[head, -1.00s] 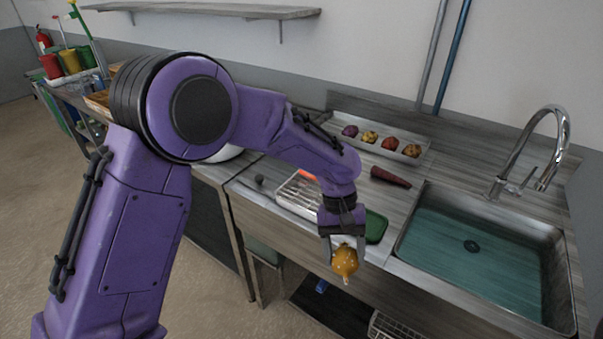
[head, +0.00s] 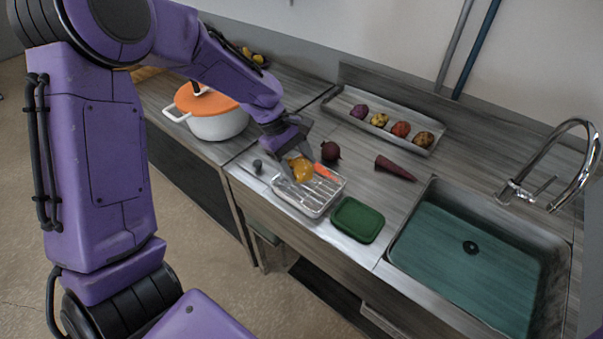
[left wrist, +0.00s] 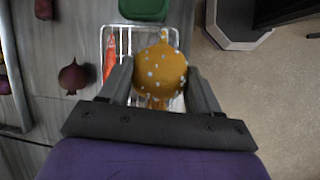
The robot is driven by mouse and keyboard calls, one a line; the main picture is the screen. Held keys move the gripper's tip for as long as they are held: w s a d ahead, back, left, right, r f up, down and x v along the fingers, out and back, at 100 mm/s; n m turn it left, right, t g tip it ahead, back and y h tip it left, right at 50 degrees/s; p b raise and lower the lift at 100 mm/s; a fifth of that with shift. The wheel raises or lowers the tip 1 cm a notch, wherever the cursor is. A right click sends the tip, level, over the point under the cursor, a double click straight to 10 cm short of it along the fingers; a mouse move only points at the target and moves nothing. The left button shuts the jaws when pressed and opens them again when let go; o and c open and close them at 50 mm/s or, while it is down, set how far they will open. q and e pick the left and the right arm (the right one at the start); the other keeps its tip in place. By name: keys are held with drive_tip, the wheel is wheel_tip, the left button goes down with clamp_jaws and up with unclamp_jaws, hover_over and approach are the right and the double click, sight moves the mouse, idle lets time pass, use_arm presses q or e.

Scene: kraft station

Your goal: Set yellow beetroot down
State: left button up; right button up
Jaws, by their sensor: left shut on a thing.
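The yellow beetroot (head: 301,170) is a round orange-yellow root with pale specks, clearest in the left wrist view (left wrist: 161,70). My left gripper (head: 295,175) is shut on it, with one finger on each side of it in the left wrist view (left wrist: 160,82). The beetroot is over the wire-rack tray (head: 315,206); I cannot tell whether it touches the rack. My right gripper is not in view.
A carrot (head: 326,172) lies at the tray's far side. A dark red beetroot (head: 330,151), green container (head: 357,220) and long purple root (head: 395,168) are nearby. Behind are a white pot (head: 217,126) and a tray of several vegetables (head: 347,100). The sink (head: 470,275) is at right.

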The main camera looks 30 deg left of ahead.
use_arm(q)
drive_tip(key=w+f, duration=0.1)
drive_tip(key=f, duration=0.1)
drive_tip(key=w+a+f, duration=0.1)
drive_tip(key=f, duration=0.1)
drive_tip(key=shift+w+p, duration=0.35)
drive_tip(key=shift+w, duration=0.05)
drive_tip(key=f, duration=0.3)
drive_tip(key=shift+w+a+f, duration=0.2)
drive_tip(key=shift+a, duration=0.05)
drive_tip(key=shift+w+f, duration=0.1)
drive_tip(key=shift+f, duration=0.05)
drive_tip(key=shift+d, duration=0.1)
drive_tip(key=o, duration=1.1)
drive_tip(key=shift+f, duration=0.1)
drive_tip(key=shift+r, duration=0.4)
drive_tip(key=b+v, duration=0.1)
drive_tip(key=v, duration=1)
drive_tip(key=shift+a+r, duration=0.25)
